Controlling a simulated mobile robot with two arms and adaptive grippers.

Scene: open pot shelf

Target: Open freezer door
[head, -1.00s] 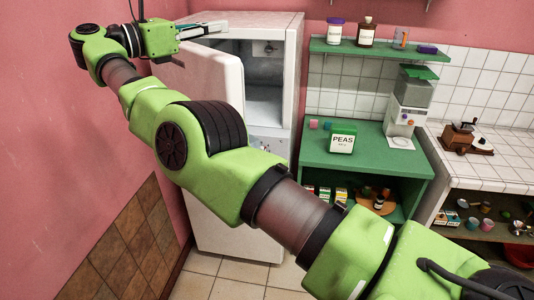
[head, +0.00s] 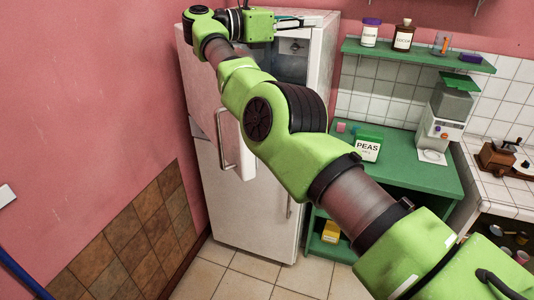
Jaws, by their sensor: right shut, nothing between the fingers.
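The white fridge-freezer (head: 322,75) stands against the pink wall. Its upper freezer door (head: 202,92) stands partly open, swung out toward the left, with its metal handle (head: 223,142) on its front. Part of the dark freezer compartment (head: 293,66) shows behind my arm. My right gripper (head: 300,22) is shut and empty, pointing right near the top of the freezer opening; whether it touches anything I cannot tell. My right arm crosses the view and hides much of the door and its free edge. The lower door (head: 240,215) appears closed. My left gripper is out of view.
The pink wall and brown tiles are close on the left. A green shelf unit (head: 415,172) with a peas box (head: 368,148) stands right of the fridge, below a green wall shelf (head: 420,55) with jars. Tiled floor (head: 240,278) is clear in front.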

